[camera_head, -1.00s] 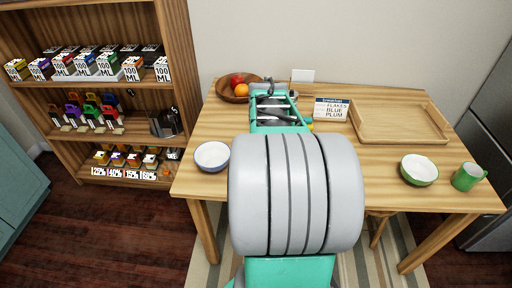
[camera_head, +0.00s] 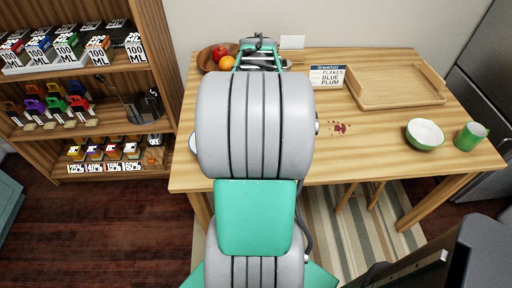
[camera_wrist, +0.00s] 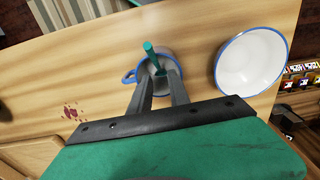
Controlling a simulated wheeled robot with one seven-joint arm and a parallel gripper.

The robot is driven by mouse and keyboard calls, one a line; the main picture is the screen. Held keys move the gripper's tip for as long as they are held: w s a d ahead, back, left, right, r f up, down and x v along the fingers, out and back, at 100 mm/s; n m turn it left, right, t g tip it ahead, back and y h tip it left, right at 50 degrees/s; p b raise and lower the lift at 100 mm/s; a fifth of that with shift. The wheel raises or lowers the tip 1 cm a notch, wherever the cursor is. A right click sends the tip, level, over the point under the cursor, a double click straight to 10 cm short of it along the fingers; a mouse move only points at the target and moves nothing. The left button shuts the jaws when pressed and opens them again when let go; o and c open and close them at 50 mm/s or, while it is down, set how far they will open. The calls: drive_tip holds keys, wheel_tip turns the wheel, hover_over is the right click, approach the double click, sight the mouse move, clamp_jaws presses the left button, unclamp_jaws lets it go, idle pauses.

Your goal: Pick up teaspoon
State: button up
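The teaspoon (camera_wrist: 150,49) shows in the wrist view as a teal handle, standing tilted at a blue-rimmed white mug (camera_wrist: 130,76). Its lower end is hidden in or behind the mug and by my fingers. My gripper (camera_wrist: 158,79) is open, with a gap between its two fingers. Its fingertips are over the mug, close to the handle; I cannot tell whether they touch it. In the head view my gripper (camera_head: 262,57) is at the back of the table, and the teaspoon and mug are hidden by my arm.
A blue-rimmed bowl (camera_wrist: 252,64) stands beside the mug. A fruit bowl (camera_head: 206,62) is at the back left. A breakfast sign (camera_head: 327,76), wooden tray (camera_head: 395,88), green-white bowl (camera_head: 425,134) and green mug (camera_head: 470,137) stand to the right. Red spots (camera_head: 340,128) mark the table.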

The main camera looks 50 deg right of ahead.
drive_tip(key=f, duration=0.8)
drive_tip(key=shift+s+d+f, duration=0.1)
drive_tip(key=shift+d, duration=0.1)
drive_tip(key=shift+c, duration=0.3)
clamp_jaws()
